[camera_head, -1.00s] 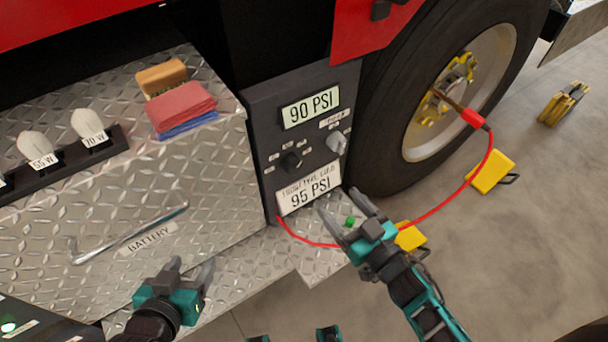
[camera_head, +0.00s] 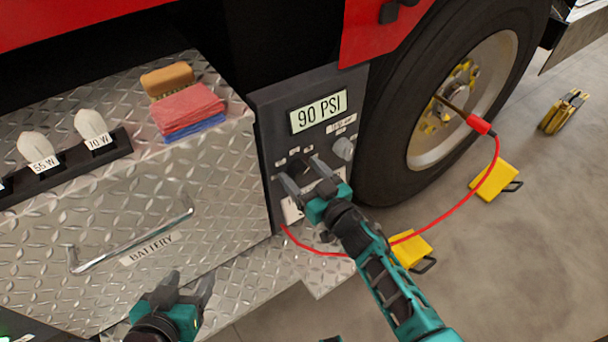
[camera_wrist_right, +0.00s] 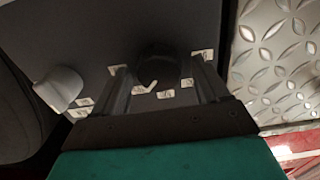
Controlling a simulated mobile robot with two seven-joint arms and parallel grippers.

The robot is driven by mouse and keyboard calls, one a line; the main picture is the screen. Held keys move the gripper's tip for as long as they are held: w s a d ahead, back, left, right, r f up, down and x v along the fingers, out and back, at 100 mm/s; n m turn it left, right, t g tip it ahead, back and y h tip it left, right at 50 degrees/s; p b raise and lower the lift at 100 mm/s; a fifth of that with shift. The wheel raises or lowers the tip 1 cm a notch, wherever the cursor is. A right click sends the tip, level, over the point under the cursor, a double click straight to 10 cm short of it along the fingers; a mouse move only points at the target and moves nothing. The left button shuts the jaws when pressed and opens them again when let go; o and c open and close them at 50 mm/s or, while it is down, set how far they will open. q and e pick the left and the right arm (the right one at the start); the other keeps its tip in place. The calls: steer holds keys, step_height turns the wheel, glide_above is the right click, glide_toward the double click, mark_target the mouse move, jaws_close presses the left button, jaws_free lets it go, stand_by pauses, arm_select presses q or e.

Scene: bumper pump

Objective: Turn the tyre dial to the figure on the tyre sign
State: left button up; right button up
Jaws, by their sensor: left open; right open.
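A dark panel carries a lit display (camera_head: 319,110) reading 90 PSI. Below it is a round black dial (camera_wrist_right: 158,62) with a white pointer line and several small labels around it. The white tyre sign (camera_head: 291,212) sits lower on the panel, now mostly hidden behind my right gripper. My right gripper (camera_head: 306,178) is open, its fingers on either side of the black dial in the right wrist view. I cannot tell whether they touch it. My left gripper (camera_head: 190,285) is open and empty before the battery drawer.
A grey knob (camera_head: 343,148) is right of the black dial and also shows in the wrist view (camera_wrist_right: 60,88). A red hose (camera_head: 460,203) runs from the panel to the wheel. Yellow chocks (camera_head: 492,175) stand on the floor. A handle (camera_head: 135,250) juts from the battery drawer.

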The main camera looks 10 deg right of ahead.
steer(key=c, duration=1.1)
steer(key=shift+o, duration=0.2)
